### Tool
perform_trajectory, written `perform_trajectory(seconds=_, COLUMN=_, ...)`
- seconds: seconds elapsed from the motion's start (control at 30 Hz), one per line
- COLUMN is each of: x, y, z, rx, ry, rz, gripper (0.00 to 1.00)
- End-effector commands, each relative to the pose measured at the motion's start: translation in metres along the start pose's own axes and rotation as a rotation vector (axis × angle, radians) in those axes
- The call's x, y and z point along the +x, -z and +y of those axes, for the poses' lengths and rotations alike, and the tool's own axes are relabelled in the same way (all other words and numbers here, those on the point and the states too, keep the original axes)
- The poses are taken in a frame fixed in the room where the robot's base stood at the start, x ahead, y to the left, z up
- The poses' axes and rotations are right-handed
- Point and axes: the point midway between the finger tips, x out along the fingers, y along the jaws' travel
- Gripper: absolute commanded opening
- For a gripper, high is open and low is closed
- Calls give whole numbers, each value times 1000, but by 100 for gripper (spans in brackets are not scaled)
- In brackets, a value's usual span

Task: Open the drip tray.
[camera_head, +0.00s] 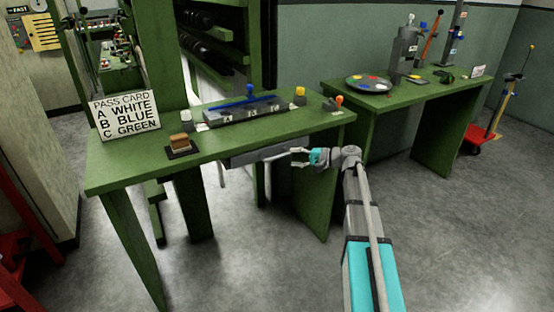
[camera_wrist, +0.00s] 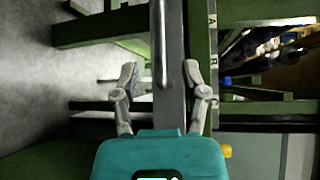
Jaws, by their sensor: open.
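The drip tray (camera_head: 258,154) is a long grey drawer under the near edge of the green table. It looks pushed in. In the wrist view its grey front (camera_wrist: 174,100) runs upright through the middle, with a pale bar handle (camera_wrist: 163,45) along it. My gripper (camera_head: 297,157) is open at the tray's right end in the head view. In the wrist view my gripper (camera_wrist: 160,68) has one finger on each side of the tray front, with the handle's lower end between the fingertips. I cannot tell whether either finger touches it.
The green table (camera_head: 120,173) carries a pass card sign (camera_head: 125,115), a stamp-like block on a dark pad (camera_head: 181,145), a grey box with a blue bar (camera_head: 245,108) and small coloured knobs. A second green table (camera_head: 435,92) stands right. Grey floor (camera_head: 440,230) is clear at front right.

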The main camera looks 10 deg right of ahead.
Motion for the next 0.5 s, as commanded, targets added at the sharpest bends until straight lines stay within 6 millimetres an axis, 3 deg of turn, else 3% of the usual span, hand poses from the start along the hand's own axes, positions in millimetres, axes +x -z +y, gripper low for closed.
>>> perform_trajectory(seconds=0.3, x=46, y=0, z=1, rx=-1, ry=0, rz=-2, gripper=57)
perform_trajectory(seconds=0.5, x=61, y=0, z=0, rx=0, ry=0, rz=-1, gripper=57)
